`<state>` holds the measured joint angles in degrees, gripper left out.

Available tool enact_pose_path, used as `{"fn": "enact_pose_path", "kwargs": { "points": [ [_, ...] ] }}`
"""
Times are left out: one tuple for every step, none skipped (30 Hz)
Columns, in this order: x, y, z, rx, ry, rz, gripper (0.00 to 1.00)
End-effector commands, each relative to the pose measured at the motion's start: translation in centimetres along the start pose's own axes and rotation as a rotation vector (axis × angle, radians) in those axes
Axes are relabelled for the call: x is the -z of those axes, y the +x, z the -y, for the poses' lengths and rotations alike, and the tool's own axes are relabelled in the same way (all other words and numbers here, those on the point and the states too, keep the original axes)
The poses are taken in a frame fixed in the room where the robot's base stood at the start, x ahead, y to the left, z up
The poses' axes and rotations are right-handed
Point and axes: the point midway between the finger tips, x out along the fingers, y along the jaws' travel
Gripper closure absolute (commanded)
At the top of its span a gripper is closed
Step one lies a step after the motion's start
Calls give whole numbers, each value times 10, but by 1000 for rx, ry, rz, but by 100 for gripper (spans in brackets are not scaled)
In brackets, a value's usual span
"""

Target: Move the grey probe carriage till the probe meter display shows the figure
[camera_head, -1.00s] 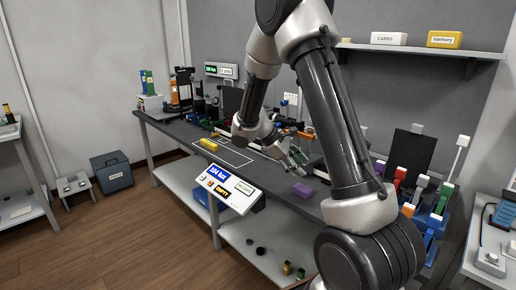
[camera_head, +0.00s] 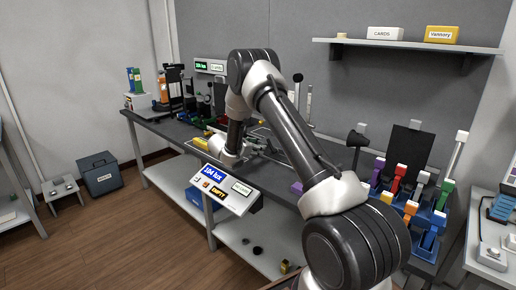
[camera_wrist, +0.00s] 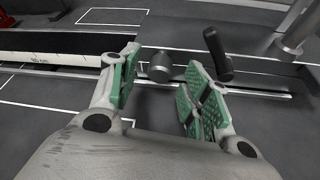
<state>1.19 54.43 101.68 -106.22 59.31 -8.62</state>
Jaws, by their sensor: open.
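My gripper (camera_wrist: 162,62) is open in the wrist view, its green pads apart. A short grey cylindrical knob (camera_wrist: 160,68) shows in the gap between the fingertips, apart from both pads. A dark handle (camera_wrist: 217,53) stands tilted beyond the right finger. I cannot tell which of these belongs to the grey probe carriage. In the head view my wrist hides the fingers and the bench spot below. A sloped white console (camera_head: 225,188) has a blue display (camera_head: 214,173) with a lux figure, seemingly 104 lux. A green-lit meter (camera_head: 209,67) hangs at the back, its figure too small to read.
A metal post (camera_wrist: 295,35) stands at the far right. Coloured clamps (camera_head: 410,195) crowd the bench's right end.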

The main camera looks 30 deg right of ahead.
Motion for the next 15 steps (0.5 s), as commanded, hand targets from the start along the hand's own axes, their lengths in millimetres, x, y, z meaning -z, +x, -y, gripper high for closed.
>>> {"fn": "enact_pose_path", "kwargs": {
  "points": [
    [0,7,0,1,2,0,53],
    [0,11,0,1,2,0,53],
    [0,14,0,2,1,0,53],
    [0,16,0,2,1,0,53],
    [0,18,0,1,1,0,53],
    [0,20,0,1,1,0,53],
    [0,20,0,0,1,0,53],
    [0,21,0,0,1,0,53],
    [0,21,0,0,1,0,53],
    [0,21,0,0,1,0,53],
    [0,21,0,0,1,0,53],
    [0,21,0,0,1,0,53],
    [0,21,0,0,1,0,53],
    [0,21,0,0,1,0,53],
    [0,21,0,0,1,0,60]
  ]
}}
